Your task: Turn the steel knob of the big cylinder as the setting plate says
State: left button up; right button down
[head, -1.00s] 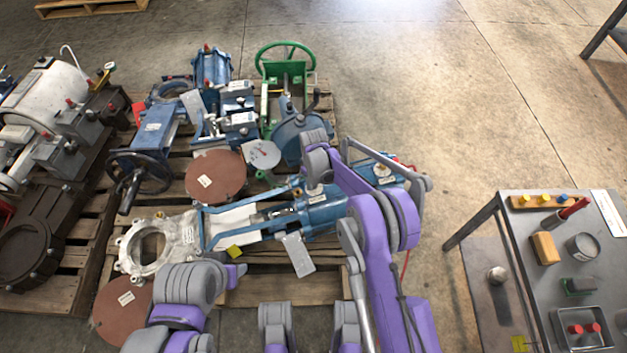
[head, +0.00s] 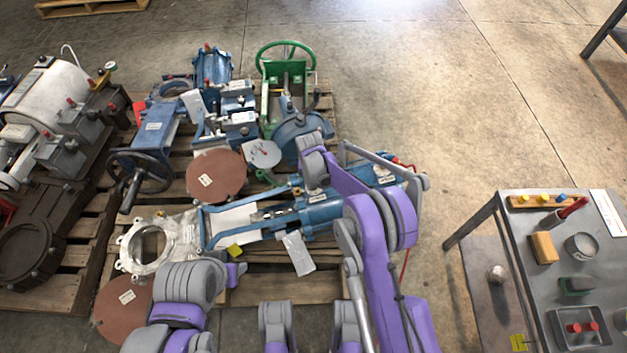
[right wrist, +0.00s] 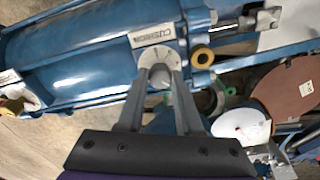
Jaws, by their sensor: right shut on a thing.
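The big blue cylinder (head: 322,212) lies on the pallet, partly hidden by my right arm. In the right wrist view its blue barrel (right wrist: 85,65) fills the upper left, with a CUSHION label (right wrist: 153,33) at its end block. My right gripper (right wrist: 161,75) is shut on the steel knob (right wrist: 162,58) just beside that label. A dark line shows on the knob's face. A round pale plate with a red mark (head: 262,153) lies behind the cylinder; its writing is too small to read. My left arm shows at lower left in the head view, but its fingertips do not show.
A brass-coloured ring fitting (right wrist: 202,57) sits close right of the knob. A pale tag (head: 298,254) hangs at the cylinder's front. A brown disc (head: 216,175) and green handwheel frame (head: 286,85) stand behind.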

jog(key=m, duration=0.4)
jog(key=shift+m, duration=0.4)
jog(key=m, duration=0.4)
jog(key=shift+a+m+h, duration=0.1)
jog(key=shift+m+h, duration=0.2)
jog(key=m, duration=0.4)
jog(key=shift+m+h, duration=0.3)
jog(key=shift+m, duration=2)
jog(key=c, duration=0.6)
grip_release()
jog(key=shift+r+p, duration=0.1)
jog(key=shift+p, duration=0.2)
